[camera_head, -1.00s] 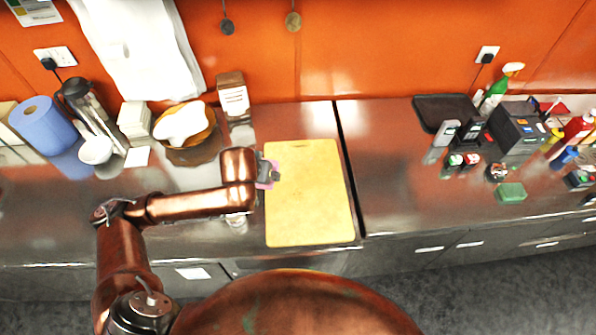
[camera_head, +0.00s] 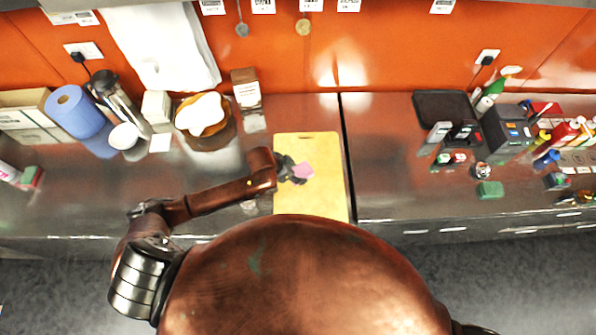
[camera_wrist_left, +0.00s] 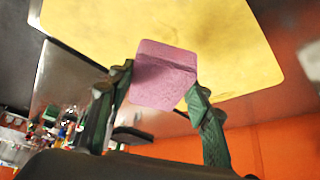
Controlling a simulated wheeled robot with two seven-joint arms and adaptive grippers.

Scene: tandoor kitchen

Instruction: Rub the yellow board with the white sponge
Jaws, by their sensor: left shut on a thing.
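The yellow board (camera_head: 325,200) lies flat on the steel counter in front of me; my body hides its near end in the head view. It fills the upper part of the left wrist view (camera_wrist_left: 215,35). My left gripper (camera_head: 290,170) is over the board's left half, shut on a pink-purple sponge (camera_head: 304,171). In the left wrist view the sponge (camera_wrist_left: 165,78) sits between the two fingers, against the board behind it. I cannot tell whether it touches the board. The sponge looks pink, not white. My right gripper is not in view.
A round wooden block (camera_head: 207,138) with white pieces on it, a carton (camera_head: 246,90) and a blue roll (camera_head: 75,112) stand left of the board. A black tray (camera_head: 440,108), a dark box (camera_head: 505,130) and a green sponge (camera_head: 490,190) are at right. Counter just right of the board is clear.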

